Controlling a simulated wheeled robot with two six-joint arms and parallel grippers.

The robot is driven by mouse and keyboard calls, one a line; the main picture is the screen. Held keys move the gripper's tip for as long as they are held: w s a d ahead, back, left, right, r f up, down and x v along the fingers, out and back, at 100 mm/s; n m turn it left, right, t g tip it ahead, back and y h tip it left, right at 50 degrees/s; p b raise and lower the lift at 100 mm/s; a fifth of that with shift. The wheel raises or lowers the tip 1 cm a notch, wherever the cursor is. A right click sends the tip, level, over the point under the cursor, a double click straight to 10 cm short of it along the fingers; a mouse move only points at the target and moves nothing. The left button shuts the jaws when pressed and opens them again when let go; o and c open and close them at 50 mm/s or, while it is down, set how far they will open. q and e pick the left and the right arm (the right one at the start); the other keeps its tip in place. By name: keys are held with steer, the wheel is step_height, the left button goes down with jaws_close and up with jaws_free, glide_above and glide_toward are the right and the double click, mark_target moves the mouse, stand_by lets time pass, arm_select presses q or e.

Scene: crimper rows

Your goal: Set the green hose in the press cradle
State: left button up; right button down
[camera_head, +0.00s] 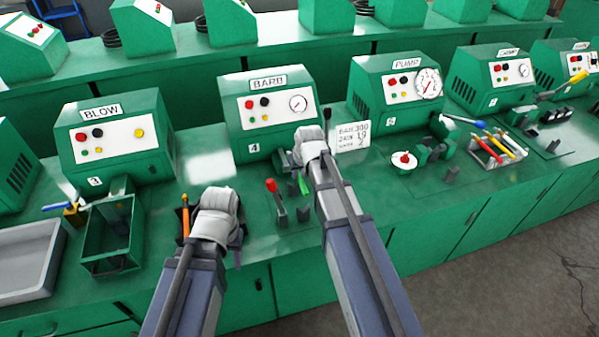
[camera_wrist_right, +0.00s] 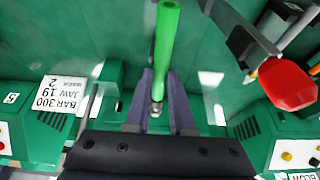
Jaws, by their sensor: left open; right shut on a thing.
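The green hose (camera_wrist_right: 166,40) is held between the fingers of my right gripper (camera_wrist_right: 162,95) in the right wrist view. A metal fitting (camera_wrist_right: 156,108) shows at its near end. In the head view a short piece of the green hose (camera_head: 303,185) shows under my right gripper (camera_head: 303,172), in front of the BARB press (camera_head: 272,106). Dark upright parts (camera_head: 281,217) stand on the bench just below; I cannot tell whether they are the press cradle. The hose looks apart from them. My left gripper (camera_head: 212,240) is open and low over the bench front, its fingertips mostly hidden.
A red-knobbed lever (camera_head: 271,187) stands between my arms; its knob (camera_wrist_right: 288,84) is close in the right wrist view. A card (camera_head: 353,135) stands right of my right gripper. An orange-handled tool (camera_head: 186,215) is beside my left gripper. A green bin (camera_head: 108,235) lies left.

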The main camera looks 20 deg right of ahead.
mark_target(303, 183)
steer(key=shift+w+r, duration=0.25)
steer(key=shift+f, duration=0.1)
step_height(303, 183, down, 11)
steer(key=b, duration=1)
steer(key=shift+r, duration=0.2)
steer(key=c, duration=0.7)
jaws_free()
steer(key=shift+s+r, duration=0.1)
steer(key=shift+r, duration=0.05)
steer(key=p+v, duration=0.7)
steer(key=shift+s+r, duration=0.1)
steer(key=shift+r, duration=0.3)
